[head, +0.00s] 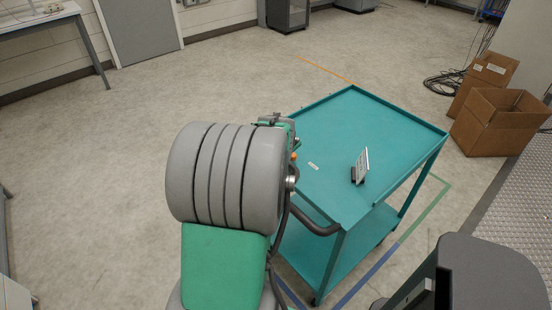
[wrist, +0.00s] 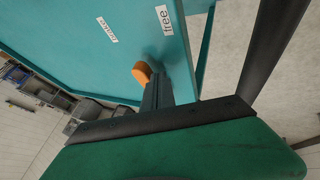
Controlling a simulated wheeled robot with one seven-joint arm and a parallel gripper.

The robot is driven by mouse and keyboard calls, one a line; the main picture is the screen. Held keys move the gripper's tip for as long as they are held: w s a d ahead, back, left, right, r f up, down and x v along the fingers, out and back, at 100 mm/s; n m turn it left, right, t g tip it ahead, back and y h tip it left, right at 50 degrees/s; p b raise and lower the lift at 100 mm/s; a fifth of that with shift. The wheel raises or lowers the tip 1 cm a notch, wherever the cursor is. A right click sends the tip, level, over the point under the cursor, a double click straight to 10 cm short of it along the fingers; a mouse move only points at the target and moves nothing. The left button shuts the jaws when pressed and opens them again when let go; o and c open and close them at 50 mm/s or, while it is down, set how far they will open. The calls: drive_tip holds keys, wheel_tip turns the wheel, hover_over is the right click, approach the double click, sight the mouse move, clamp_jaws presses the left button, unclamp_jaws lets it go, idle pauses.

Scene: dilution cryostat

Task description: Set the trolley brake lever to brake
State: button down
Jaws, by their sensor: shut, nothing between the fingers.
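The teal trolley (head: 390,130) stands right of centre in the head view, and its surface fills the upper left of the wrist view (wrist: 60,40). The brake lever's orange knob (wrist: 142,72) shows in the wrist view, right at the dark fingertips of my gripper (wrist: 156,84); I cannot tell whether they touch. The knob also shows in the head view (head: 294,156), beside my arm. A "free" label (wrist: 165,18) and a second small label (wrist: 107,30), too blurred to read surely, lie beyond the knob. My gripper is shut and empty. The lever's shaft is hidden, and its setting is unclear.
A small tilted panel (head: 360,166) stands on the trolley top. The trolley's dark handle (head: 315,226) is close to my arm. Open cardboard boxes (head: 498,122) and black cables (head: 445,82) lie at the right. The floor left of the trolley is clear.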

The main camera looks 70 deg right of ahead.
drive_tip(key=n, duration=0.1)
drive_tip(key=s+d+n+t+b, duration=0.1)
drive_tip(key=shift+s+d+f+n+t+y, duration=0.2)
drive_tip(key=shift+s+d+n+t+y, duration=0.1)
drive_tip(key=shift+y, duration=0.1)
drive_tip(key=shift+d+n, duration=0.1)
drive_tip(key=shift+n, duration=0.2)
drive_tip(key=shift+w+r, duration=0.1)
drive_tip(key=shift+r, duration=0.05)
drive_tip(key=shift+w, duration=0.1)
drive_tip(key=shift+w+b, duration=0.35)
drive_tip(key=shift+w, duration=0.35)
